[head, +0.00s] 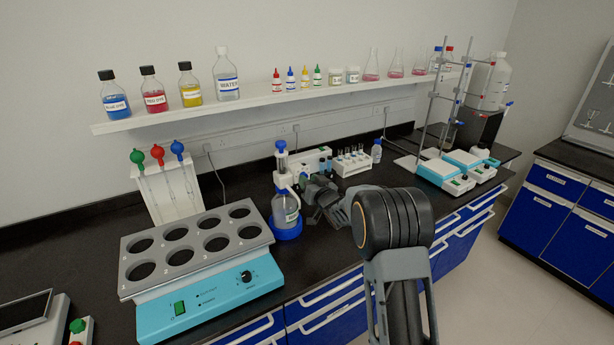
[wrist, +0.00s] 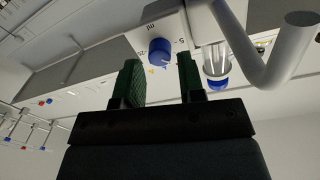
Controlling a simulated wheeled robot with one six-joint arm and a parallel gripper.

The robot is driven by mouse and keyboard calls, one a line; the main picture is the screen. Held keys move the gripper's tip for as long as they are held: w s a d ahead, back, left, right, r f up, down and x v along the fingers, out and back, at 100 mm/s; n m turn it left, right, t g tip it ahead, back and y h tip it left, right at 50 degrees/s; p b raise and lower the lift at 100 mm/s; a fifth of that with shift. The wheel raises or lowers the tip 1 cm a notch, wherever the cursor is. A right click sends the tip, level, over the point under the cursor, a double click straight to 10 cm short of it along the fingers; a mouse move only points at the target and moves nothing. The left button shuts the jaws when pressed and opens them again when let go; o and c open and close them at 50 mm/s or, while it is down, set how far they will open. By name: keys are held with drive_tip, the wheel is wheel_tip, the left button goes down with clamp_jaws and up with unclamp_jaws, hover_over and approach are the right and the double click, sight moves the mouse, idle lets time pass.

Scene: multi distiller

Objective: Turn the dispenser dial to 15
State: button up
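The dispenser (head: 283,180) stands near the front of the bench. It is a clear bottle with a white head, a blue top and a blue base. In the wrist view its blue dial (wrist: 160,50) sits on a white face with "ml", "5" and "20" printed around it. The pointer's exact setting is too small to read. My gripper (wrist: 161,80) is open, its two green-padded fingers apart, with the dial in line with the gap between them. I cannot tell whether they touch it. In the head view my gripper (head: 312,192) is just right of the dispenser.
A blue heating block (head: 210,290) with several wells stands left of the dispenser. A pipette stand (head: 165,190) is behind it. A test-tube rack (head: 352,167) and a small bottle (head: 376,150) stand behind my arm. A white spout (wrist: 285,60) passes right of the fingers.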

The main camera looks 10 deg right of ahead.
drive_tip(key=shift+x, duration=1.05)
drive_tip(key=c, duration=0.6)
drive_tip(key=shift+c, duration=0.2)
drive_tip(key=shift+m, duration=0.3)
drive_tip(key=shift+m+p, duration=0.4)
drive_tip(key=shift+m, duration=3.5)
